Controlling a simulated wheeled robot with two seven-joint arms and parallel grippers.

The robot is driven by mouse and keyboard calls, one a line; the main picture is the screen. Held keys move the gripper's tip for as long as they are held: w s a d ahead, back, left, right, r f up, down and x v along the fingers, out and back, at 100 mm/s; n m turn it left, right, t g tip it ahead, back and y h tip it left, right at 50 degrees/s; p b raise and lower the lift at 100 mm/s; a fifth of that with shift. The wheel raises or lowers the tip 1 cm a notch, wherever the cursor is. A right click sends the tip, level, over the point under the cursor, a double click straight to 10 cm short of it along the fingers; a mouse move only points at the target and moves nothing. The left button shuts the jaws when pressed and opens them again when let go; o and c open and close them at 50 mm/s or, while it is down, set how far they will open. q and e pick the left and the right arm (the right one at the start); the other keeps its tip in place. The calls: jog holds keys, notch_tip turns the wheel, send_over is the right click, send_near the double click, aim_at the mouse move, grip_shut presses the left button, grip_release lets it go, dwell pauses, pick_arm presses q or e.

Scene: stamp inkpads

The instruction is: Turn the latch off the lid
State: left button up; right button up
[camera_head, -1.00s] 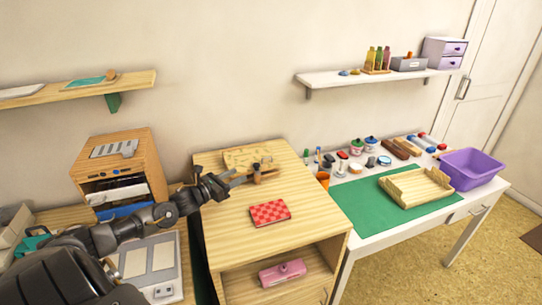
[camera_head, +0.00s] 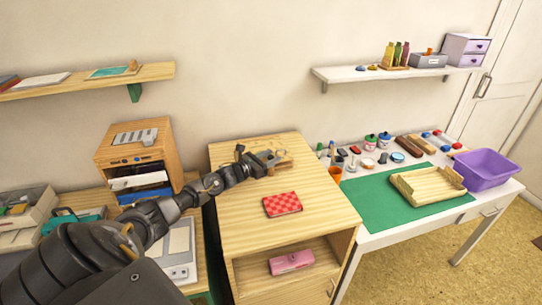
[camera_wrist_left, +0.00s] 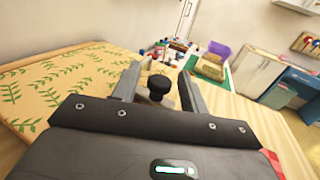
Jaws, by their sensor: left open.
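The lid (camera_wrist_left: 65,88) is light wood with a green leaf pattern and fills the left of the left wrist view. In the head view it is mostly hidden behind my left gripper (camera_head: 268,161), at the back of the wooden cabinet top. The latch (camera_wrist_left: 158,86) shows a round black knob above a small brown part. It stands at the lid's near right edge. My left gripper (camera_wrist_left: 160,80) is open, with one finger on each side of the knob. I cannot tell whether either finger touches it. My right gripper is not in view.
A red checkered item (camera_head: 282,204) lies on the cabinet top (camera_head: 240,222) in front of the lid. A pink box (camera_head: 291,262) sits in the open shelf below. To the right, a white table holds a green mat (camera_head: 372,208), a wooden tray (camera_head: 428,186) and a purple bin (camera_head: 486,168).

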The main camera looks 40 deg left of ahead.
pick_arm(q)
jog(key=shift+w, duration=0.3)
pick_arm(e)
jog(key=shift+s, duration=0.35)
pick_arm(q)
jog(key=c, duration=0.9)
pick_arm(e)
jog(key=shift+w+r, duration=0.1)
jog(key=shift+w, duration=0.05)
